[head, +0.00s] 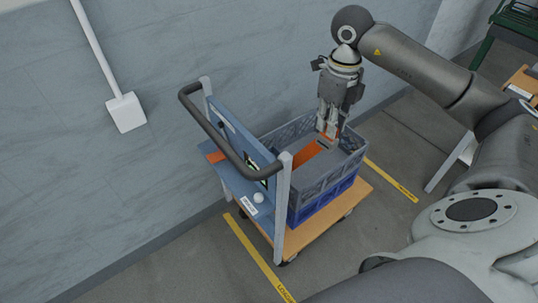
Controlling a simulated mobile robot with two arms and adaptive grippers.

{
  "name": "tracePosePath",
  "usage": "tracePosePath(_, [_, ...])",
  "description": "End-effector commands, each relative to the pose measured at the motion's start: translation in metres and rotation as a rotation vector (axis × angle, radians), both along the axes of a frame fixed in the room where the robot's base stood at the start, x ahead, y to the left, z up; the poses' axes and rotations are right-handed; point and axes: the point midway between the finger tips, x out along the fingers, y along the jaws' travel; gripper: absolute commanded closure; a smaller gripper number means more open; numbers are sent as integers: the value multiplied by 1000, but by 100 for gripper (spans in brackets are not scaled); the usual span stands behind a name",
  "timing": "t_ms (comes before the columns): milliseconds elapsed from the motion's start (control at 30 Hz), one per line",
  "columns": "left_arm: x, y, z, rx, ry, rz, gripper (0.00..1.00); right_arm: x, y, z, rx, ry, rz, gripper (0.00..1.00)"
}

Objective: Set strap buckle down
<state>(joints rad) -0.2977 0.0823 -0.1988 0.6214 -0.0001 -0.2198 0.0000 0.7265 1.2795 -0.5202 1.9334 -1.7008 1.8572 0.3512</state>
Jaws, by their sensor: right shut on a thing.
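My right gripper (330,132) points down over the grey crate (354,157) on the cart, with its fingertips at about the level of the crate's rim. It is shut on the strap buckle (325,141), a small piece with orange and dark grey parts, mostly hidden by the fingers. A larger orange piece (305,155) shows inside the crate just left of the fingertips. I cannot tell whether it joins the buckle, nor whether the buckle touches anything below. My left gripper is not in view.
The crate sits on a blue crate (330,203) on a wooden-decked cart (350,204). The cart's dark push handle (215,135) and upright posts stand left of the crates. A grey wall is behind. Yellow floor tape (255,255) runs in front.

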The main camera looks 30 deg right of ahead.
Motion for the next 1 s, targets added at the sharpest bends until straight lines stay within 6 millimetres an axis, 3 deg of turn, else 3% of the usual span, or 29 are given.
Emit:
tracePosePath(167, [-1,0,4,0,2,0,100,4,-1,8,3,0,-84,100])
tracePosePath(367, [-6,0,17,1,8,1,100,27,20,-4,6,1,-85,100])
tracePosePath(633, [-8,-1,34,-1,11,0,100,68,55,-27,5,3,-85,100])
tracePosePath(700, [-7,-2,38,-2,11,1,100,77,62,-42,3,5,-86,100])
tracePosePath(1000, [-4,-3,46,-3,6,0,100,100,79,-80,1,1,-87,100])
